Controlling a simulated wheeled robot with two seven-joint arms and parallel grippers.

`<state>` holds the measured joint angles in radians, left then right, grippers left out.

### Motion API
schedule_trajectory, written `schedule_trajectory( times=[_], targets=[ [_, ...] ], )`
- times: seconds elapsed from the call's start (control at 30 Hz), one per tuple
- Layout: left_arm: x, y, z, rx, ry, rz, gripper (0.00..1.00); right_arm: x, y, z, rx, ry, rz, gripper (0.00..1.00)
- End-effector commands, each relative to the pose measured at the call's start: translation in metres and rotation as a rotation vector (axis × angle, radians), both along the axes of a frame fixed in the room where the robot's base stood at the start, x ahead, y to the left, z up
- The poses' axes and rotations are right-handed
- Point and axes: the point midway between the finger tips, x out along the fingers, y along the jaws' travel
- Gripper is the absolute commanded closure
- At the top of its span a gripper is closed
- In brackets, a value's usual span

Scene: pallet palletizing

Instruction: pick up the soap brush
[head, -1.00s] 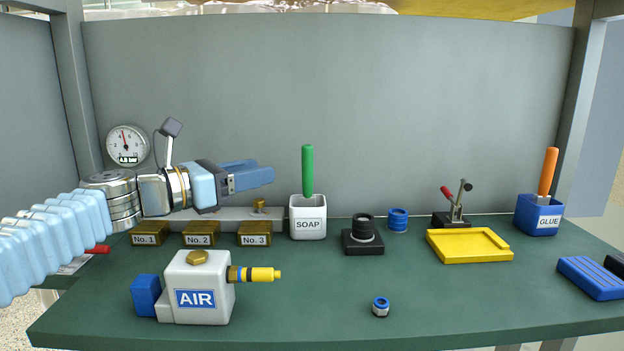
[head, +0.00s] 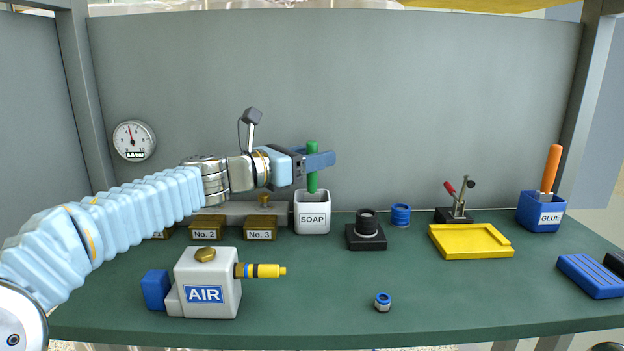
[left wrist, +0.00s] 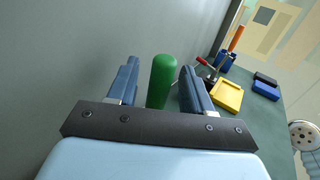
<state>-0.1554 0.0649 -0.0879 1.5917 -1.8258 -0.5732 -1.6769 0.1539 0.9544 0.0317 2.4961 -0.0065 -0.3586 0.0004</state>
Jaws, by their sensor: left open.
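The soap brush's green handle (head: 312,180) stands upright in the white SOAP cup (head: 313,214) at the back middle of the bench. My left gripper (head: 320,160) reaches in from the left at the height of the handle. Its blue fingers are open, and one finger crosses in front of the handle. In the left wrist view the green handle (left wrist: 162,80) stands between the two open fingers, with a gap visible on its right side. The brush's lower end is hidden inside the cup. My right gripper is out of view.
A white AIR unit (head: 207,282) stands at front left. Brass blocks No. 2 (head: 206,229) and No. 3 (head: 260,230) lie left of the cup. A black fitting (head: 366,232), yellow tray (head: 470,241) and blue GLUE cup (head: 541,213) are to the right. The front middle is mostly clear.

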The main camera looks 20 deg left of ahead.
Motion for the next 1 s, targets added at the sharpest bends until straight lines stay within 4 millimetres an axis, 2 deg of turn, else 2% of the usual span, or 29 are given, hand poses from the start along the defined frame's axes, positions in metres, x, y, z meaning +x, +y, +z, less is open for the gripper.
schedule_trajectory(
  times=[0.03, 0.37, 0.77, 1.0],
  targets=[
    [0.0, 0.0, 0.0, 0.0, 0.0, 0.0, 0.5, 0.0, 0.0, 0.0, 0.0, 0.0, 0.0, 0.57],
    [0.0, 0.0, 0.0, 0.0, 0.0, 0.0, 1.0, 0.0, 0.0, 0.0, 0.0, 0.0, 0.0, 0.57],
    [-0.003, 0.0, 0.007, 0.0, -0.002, 0.0, 1.0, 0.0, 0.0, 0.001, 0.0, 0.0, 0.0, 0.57],
    [-0.004, -0.001, 0.036, 0.001, -0.004, -0.001, 1.0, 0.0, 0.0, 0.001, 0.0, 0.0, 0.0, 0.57]
  ],
)
